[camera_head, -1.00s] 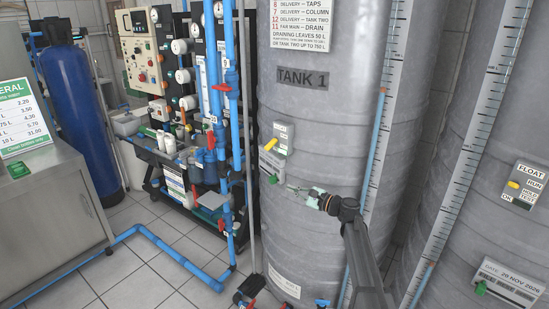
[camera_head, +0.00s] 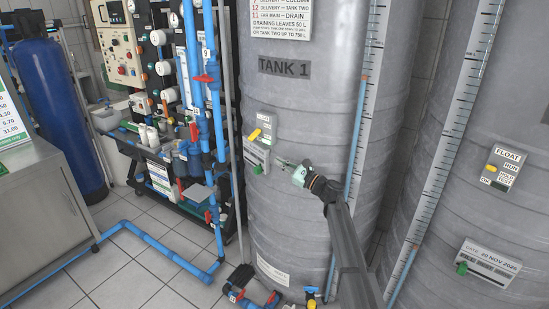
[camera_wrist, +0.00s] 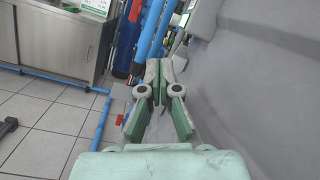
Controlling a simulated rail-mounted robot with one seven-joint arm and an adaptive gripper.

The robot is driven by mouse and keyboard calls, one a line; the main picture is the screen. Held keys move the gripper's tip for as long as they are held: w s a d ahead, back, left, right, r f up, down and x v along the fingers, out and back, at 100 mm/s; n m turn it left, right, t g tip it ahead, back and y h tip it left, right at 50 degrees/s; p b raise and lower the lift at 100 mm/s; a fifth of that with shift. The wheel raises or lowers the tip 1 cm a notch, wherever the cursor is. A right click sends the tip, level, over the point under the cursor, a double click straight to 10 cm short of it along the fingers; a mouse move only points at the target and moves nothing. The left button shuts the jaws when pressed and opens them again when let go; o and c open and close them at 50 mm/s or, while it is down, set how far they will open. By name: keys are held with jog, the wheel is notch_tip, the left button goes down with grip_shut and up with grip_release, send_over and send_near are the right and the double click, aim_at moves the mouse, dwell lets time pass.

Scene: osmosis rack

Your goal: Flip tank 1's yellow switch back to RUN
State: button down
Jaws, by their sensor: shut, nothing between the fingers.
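Tank 1 (camera_head: 300,150) is the large grey ribbed tank with a TANK 1 label. Its yellow switch (camera_head: 254,135) sticks out, tilted, from a small pale float plate (camera_head: 265,127) on the tank's left front. My gripper (camera_head: 281,163) is in front of the tank, to the right of and a little below the switch, apart from it. In the wrist view, my gripper (camera_wrist: 160,99) is shut and empty, with the tank wall (camera_wrist: 250,70) close on its right. The switch cannot be made out in the wrist view. The lettering on tank 1's plate is too small to read.
A card holder with a green knob (camera_head: 257,169) sits just below the float plate. Blue vertical pipes (camera_head: 205,90) and a grey pole (camera_head: 231,120) stand left of the tank. A second tank (camera_head: 450,180) at right has its own yellow switch (camera_head: 490,168).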

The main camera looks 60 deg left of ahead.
aim_at(255, 135)
jog(key=s+a+r+p, duration=0.3)
jog(key=s+a+r, duration=0.1)
jog(key=a, duration=0.4)
jog(key=shift+s+r+p, duration=0.4)
jog(key=shift+r, duration=0.45)
jog(key=shift+d+m, duration=0.2)
jog(key=shift+m, duration=0.1)
